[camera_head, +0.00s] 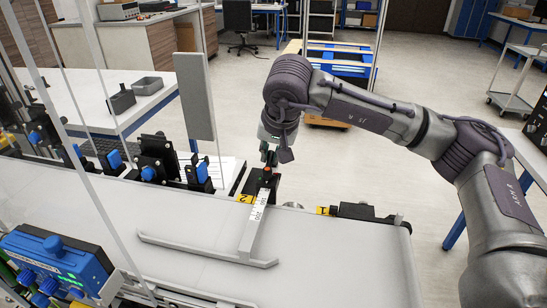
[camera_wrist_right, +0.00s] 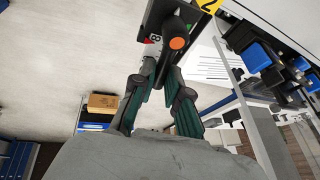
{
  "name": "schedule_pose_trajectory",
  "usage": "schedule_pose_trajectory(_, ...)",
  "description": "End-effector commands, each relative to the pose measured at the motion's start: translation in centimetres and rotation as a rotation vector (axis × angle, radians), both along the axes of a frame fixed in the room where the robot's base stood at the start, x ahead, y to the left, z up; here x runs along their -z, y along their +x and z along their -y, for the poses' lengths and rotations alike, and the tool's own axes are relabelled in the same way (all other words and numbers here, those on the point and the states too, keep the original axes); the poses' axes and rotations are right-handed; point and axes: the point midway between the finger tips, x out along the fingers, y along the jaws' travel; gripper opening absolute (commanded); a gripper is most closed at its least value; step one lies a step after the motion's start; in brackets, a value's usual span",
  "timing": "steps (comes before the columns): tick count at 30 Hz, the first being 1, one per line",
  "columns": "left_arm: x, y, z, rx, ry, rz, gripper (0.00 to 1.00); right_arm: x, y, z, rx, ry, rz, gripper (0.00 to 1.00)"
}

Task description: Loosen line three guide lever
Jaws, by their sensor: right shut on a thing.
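A black clamp block with a lever (camera_head: 265,175) sits at the far edge of the belt, beside a yellow label (camera_head: 243,198) reading 2. A guide bar with a printed scale (camera_head: 258,212) runs from it over the belt to a grey guide rail (camera_head: 200,250). In the right wrist view the black lever with an orange end (camera_wrist_right: 176,43) lies at the fingertips. My right gripper (camera_head: 268,152) comes down from above and is shut on the lever; it also shows in the right wrist view (camera_wrist_right: 163,82). My left gripper is not in view.
A second black block (camera_head: 355,211) with a yellow label 1 (camera_head: 322,210) stands to the right on the same edge. Black and blue sensor units (camera_head: 155,160) line the left part. A blue control box (camera_head: 55,265) is at the near left. The belt (camera_head: 340,265) is otherwise clear.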

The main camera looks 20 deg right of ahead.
Motion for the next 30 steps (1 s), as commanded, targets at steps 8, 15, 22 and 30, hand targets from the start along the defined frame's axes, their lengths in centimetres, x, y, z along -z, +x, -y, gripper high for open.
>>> schedule_pose_trajectory(8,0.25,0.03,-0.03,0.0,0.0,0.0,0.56,0.05,0.04,-0.12,-0.034,0.001,-0.003,0.0)
schedule_pose_trajectory(15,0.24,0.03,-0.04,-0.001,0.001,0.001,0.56,0.05,0.04,-0.12,-0.035,0.0,-0.003,0.0)
schedule_pose_trajectory(22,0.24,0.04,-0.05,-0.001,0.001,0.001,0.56,0.05,0.04,-0.11,-0.034,0.001,-0.003,0.39)
schedule_pose_trajectory(30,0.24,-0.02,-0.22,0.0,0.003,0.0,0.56,0.02,0.05,-0.09,-0.033,0.001,-0.002,0.4)
